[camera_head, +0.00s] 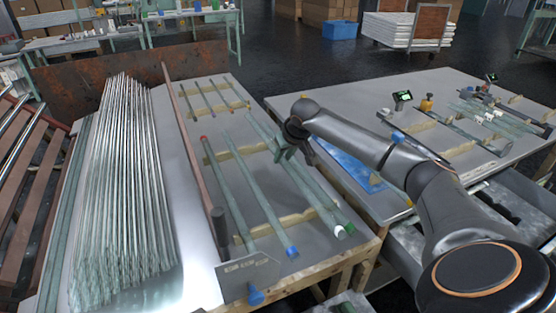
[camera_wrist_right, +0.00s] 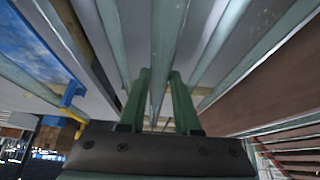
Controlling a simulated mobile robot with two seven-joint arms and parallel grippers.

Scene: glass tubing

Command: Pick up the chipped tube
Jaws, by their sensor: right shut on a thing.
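Several pale green glass tubes lie across notched wooden rests on the left table. One has a blue end (camera_head: 292,252), another a white end (camera_head: 339,232). My right gripper (camera_head: 285,153) is at the far part of these tubes, its arm reaching in from the right. In the right wrist view, its two green fingers (camera_wrist_right: 159,100) stand either side of one glass tube (camera_wrist_right: 168,45), and it is shut on that tube. The grip point is partly hidden in the head view. I cannot make out a chip on any tube. My left gripper is out of view.
A dense bundle of long glass tubes (camera_head: 120,190) fills the table's left side. The right table (camera_head: 330,98) carries small devices and more tubes. A blue bin (camera_head: 340,28) is on the floor behind.

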